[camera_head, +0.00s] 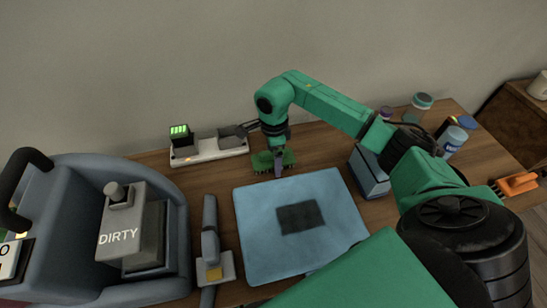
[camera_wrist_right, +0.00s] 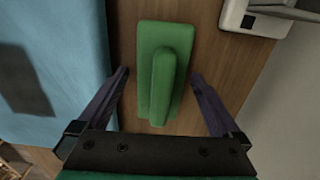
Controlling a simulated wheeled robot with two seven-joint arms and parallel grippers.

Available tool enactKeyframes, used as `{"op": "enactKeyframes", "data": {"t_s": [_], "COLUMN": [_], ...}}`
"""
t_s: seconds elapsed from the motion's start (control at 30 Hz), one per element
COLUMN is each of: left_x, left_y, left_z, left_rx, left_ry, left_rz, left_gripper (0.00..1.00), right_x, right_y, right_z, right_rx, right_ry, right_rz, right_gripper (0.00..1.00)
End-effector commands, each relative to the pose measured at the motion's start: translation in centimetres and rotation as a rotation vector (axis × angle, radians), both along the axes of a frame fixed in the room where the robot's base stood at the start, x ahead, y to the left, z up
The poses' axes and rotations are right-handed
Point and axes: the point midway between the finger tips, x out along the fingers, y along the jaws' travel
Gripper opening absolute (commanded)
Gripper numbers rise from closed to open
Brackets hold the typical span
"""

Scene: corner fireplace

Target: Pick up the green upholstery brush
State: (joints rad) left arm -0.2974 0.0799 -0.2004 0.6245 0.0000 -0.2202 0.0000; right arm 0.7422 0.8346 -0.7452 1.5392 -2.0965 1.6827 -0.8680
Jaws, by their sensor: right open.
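The green upholstery brush (camera_head: 262,162) lies on the wooden table, just behind the blue cloth. In the right wrist view the brush (camera_wrist_right: 165,75) has a flat green back with a raised grip along it. My right gripper (camera_head: 279,164) is over the brush and partly hides it in the head view. In the right wrist view the purple fingers of my right gripper (camera_wrist_right: 161,82) are open, one on each side of the brush, with wood showing between each finger and the brush. My left gripper is not in view.
A blue cloth (camera_head: 265,255) with a dark patch lies in front of the brush. A white charging dock (camera_head: 215,150) stands behind left. A grey machine (camera_head: 65,240) marked DIRTY and a grey hand tool (camera_head: 211,230) are left. Jars (camera_head: 419,104) and a blue-grey box (camera_head: 367,178) are right.

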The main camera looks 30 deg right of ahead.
Motion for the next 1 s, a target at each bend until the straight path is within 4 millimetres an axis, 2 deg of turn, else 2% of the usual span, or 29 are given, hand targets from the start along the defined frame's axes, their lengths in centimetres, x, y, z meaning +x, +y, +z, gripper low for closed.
{"op": "enactKeyframes", "data": {"t_s": [0.13, 0.27, 0.3, 0.37, 0.4, 0.63, 0.77, 0.87, 1.0], "left_x": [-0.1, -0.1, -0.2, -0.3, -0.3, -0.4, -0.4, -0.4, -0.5], "left_y": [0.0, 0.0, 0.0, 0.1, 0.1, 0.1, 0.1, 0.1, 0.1], "left_z": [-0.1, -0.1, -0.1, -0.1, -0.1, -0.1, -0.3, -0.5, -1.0], "left_rx": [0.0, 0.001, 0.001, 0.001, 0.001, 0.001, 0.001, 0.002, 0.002], "left_ry": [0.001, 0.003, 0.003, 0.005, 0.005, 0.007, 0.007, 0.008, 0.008], "left_rz": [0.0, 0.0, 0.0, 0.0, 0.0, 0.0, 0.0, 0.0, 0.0], "left_gripper": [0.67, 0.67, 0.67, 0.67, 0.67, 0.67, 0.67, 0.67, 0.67], "right_x": [0.0, 0.0, 0.0, 0.0, 0.1, 0.1, 0.1, 0.2, 0.2], "right_y": [0.0, 0.0, 0.0, 0.0, 0.0, 0.0, 0.0, 0.0, 0.0], "right_z": [0.0, 0.0, 0.0, 0.0, 0.1, 0.2, 1.2, 2.9, 7.2], "right_rx": [0.0, 0.001, 0.001, 0.0, 0.001, 0.0, 0.0, 0.0, 0.001], "right_ry": [-0.001, -0.001, -0.001, -0.001, -0.001, -0.002, -0.004, -0.006, -0.011], "right_rz": [0.0, 0.0, 0.0, 0.0, 0.0, 0.0, 0.0, 0.0, 0.001], "right_gripper": [1.0, 0.5, 0.35, 0.12, 0.04, 0.04, 0.04, 0.04, 0.04]}}
